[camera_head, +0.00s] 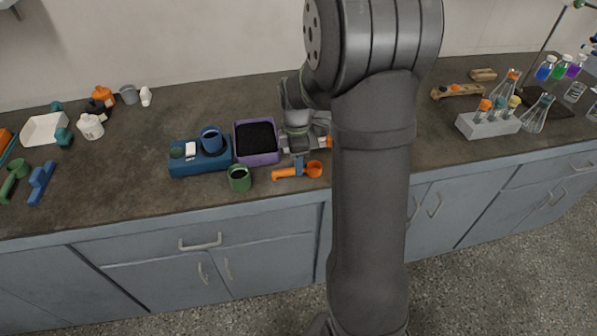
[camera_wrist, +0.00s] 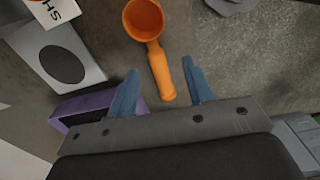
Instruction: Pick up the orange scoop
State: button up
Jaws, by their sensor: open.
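The orange scoop (camera_head: 314,169) lies on the dark worktop near its front edge, with its round cup to the right and its handle to the left. In the wrist view the scoop (camera_wrist: 159,68) has its cup at the top and its handle pointing down between the two blue fingers. My gripper (camera_head: 299,164) is over the handle in the head view. In the wrist view my gripper (camera_wrist: 160,66) is open, with a gap on each side of the handle. I cannot tell how far the fingertips are above the worktop.
A purple tray (camera_head: 257,160) of black material stands left of my gripper. A green cup (camera_head: 239,178) and a blue device (camera_head: 190,164) with a blue cup (camera_head: 211,140) stand further left. A grey tube rack (camera_head: 488,125) is at the right. The worktop's front edge is close to the scoop.

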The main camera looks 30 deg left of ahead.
jog(key=shift+w+a+f, duration=0.1)
jog(key=shift+w+f, duration=0.1)
jog(key=shift+f, duration=1.75)
grip_shut()
jog(key=shift+r, duration=0.1)
notch_tip(320, 180, up, 4)
jog(key=shift+f, duration=0.1)
jog(key=w+d+r, duration=0.2)
jog(key=d+r, duration=0.5)
jog(key=d, duration=0.4)
jog(key=shift+w+d, duration=0.2)
jog(key=shift+w, duration=0.05)
jog(key=c, duration=1)
grip_release()
